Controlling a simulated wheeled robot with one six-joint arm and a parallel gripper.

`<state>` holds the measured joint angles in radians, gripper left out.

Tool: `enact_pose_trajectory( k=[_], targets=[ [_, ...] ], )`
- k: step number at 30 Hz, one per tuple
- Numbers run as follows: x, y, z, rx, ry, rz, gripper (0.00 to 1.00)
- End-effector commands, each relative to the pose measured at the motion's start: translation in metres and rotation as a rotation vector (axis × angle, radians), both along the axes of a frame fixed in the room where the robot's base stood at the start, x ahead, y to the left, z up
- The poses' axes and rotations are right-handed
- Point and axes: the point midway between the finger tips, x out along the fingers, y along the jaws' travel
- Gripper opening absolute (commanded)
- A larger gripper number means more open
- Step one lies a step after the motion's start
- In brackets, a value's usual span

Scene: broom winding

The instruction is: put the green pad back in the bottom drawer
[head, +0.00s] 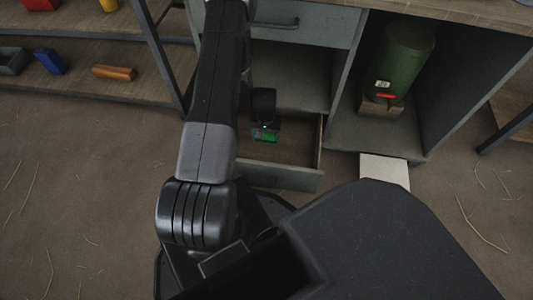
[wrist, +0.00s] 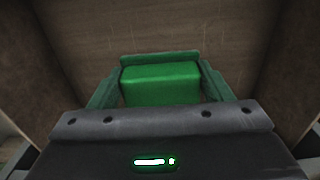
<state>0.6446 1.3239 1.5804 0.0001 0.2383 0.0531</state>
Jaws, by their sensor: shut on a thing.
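The green pad (wrist: 160,85) is a small bright green block between the fingers of my gripper (wrist: 158,92) in the wrist view. My gripper is shut on it. In the head view my gripper (head: 265,138) points down inside the open bottom drawer (head: 300,178), with a bit of the green pad (head: 266,136) showing. The drawer's wooden floor (wrist: 200,30) and side walls surround the gripper in the wrist view. I cannot tell whether the pad touches the drawer floor. My arm hides the drawer's left part.
A green cylinder (head: 403,58) stands on a wooden block in the right compartment. A pale slab (head: 385,170) lies in front of it. A closed upper drawer (head: 300,24) is above the open one. A shelf (head: 90,88) with small coloured items stands at left.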

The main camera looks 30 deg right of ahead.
Motion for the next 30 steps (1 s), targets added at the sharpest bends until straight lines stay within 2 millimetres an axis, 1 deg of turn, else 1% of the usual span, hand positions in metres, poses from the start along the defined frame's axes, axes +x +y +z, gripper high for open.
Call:
enact_pose_trajectory(
  k=[5,9,14,21,30],
  targets=[
    [-0.002,0.000,-0.026,0.002,0.002,-0.003,0.51],
    [-0.001,0.000,-0.053,0.001,0.002,-0.002,0.51],
    [-0.001,-0.001,-0.068,0.000,0.000,-0.002,0.51],
    [-0.001,0.000,-0.100,0.000,0.000,-0.002,0.51],
    [-0.001,0.000,-0.101,0.000,0.000,-0.002,0.51]
  ],
)
